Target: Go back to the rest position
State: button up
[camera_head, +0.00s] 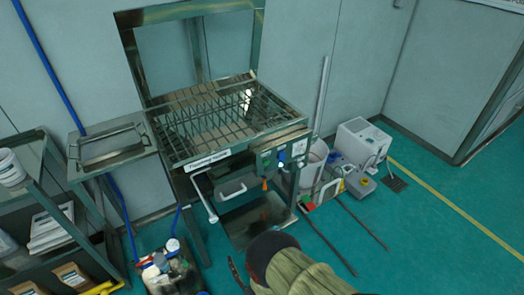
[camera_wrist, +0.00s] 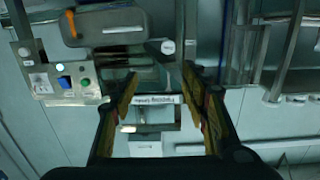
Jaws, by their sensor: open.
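My gripper (camera_wrist: 163,98) is open, its two dark and yellow fingers spread apart in the wrist view, with nothing held between them. Behind the fingers is the front of a metal machine with a white label (camera_wrist: 154,101); I cannot tell the distance. In the head view part of my arm shows at the bottom centre, and I cannot clearly make out the gripper's fingers there. The vibrating sieve (camera_head: 205,160) stands beyond my arm, with a grid on top. Its control panel (camera_head: 283,154) is at its front right, and a control panel (camera_wrist: 63,84) also shows in the wrist view.
A metal side tray (camera_head: 110,146) is left of the sieve, with a shelf rack (camera_head: 40,180) further left. A container of bottles (camera_head: 172,272) stands on the floor. A bucket (camera_head: 314,163) and a white box-shaped device (camera_head: 362,142) are right. The right floor is largely clear.

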jog(key=w+r+m+g+h, duration=0.1)
jog(key=w+r+m+h, duration=0.15)
jog(key=w+r, duration=1)
jog(key=w+d+r+g+h, duration=0.3)
jog(key=d+r, duration=0.6)
jog(key=r, duration=0.5)
jog(key=s+d+r+m+g+h, duration=0.2)
jog(key=s+d+r+g, duration=0.1)
jog(key=s+d+r, duration=0.85)
jog(key=s+d+r+g, duration=0.1)
jog(key=s+d+r, duration=0.1)
jog(key=s, duration=0.8)
jog(key=s+d+r+m+g, duration=0.1)
jog(key=s+d, duration=0.3)
jog(key=s, duration=0.6)
jog(key=shift+r+h+p, duration=0.3)
jog(key=shift+r+h, duration=0.15)
jog(key=shift+r, duration=0.35)
